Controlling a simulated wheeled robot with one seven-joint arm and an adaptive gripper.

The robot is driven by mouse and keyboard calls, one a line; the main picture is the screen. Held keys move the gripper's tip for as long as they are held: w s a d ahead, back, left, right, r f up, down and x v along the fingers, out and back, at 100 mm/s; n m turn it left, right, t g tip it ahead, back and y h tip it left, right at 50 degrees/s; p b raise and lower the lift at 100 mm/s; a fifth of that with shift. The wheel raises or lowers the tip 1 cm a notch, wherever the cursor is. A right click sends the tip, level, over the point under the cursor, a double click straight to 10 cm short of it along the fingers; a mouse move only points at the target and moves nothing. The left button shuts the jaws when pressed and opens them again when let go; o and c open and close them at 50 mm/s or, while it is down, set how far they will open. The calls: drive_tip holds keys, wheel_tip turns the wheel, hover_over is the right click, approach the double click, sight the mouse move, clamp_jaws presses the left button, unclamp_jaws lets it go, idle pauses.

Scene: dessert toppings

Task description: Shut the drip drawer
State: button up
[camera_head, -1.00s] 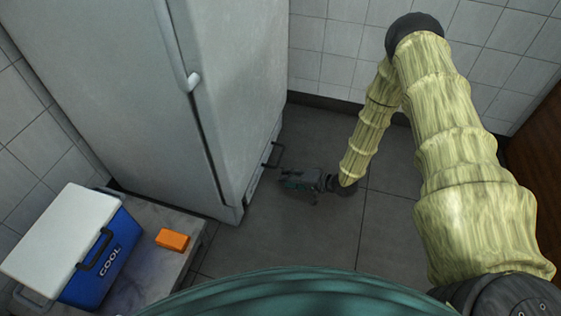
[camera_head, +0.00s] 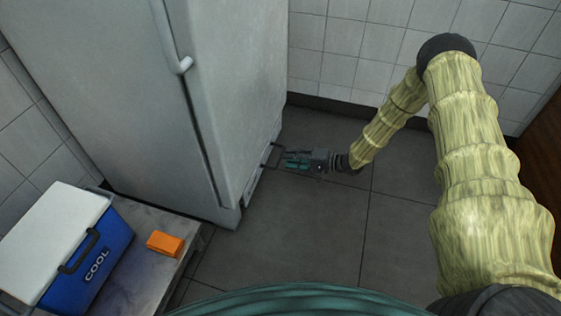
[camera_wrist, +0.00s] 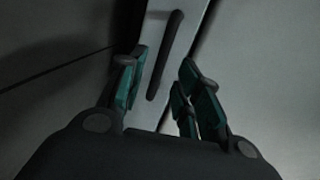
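The drip drawer (camera_head: 253,188) is a low, narrow front at the foot of the tall grey fridge, with a dark bar handle (camera_head: 271,156). How far it stands out is hard to tell. In the wrist view its pale front (camera_wrist: 158,30) shows beyond the fingers, and the handle (camera_wrist: 165,55) lies between the two teal finger pads in the picture. My gripper (camera_head: 287,160) is low over the floor, just right of the handle. In the wrist view my gripper (camera_wrist: 164,60) has its fingers apart with nothing held. Whether it touches the handle is unclear.
The fridge (camera_head: 150,110) rises at the left with a long door handle (camera_head: 172,45). A low table (camera_head: 135,285) at the lower left holds a blue cooler (camera_head: 98,265) and an orange block (camera_head: 165,244). The tiled floor (camera_head: 310,225) is clear.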

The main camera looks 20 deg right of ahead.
sight(280, 156)
drive_tip(key=shift+b+x, duration=1)
drive_tip(key=shift+x, duration=1.45)
clamp_jaws()
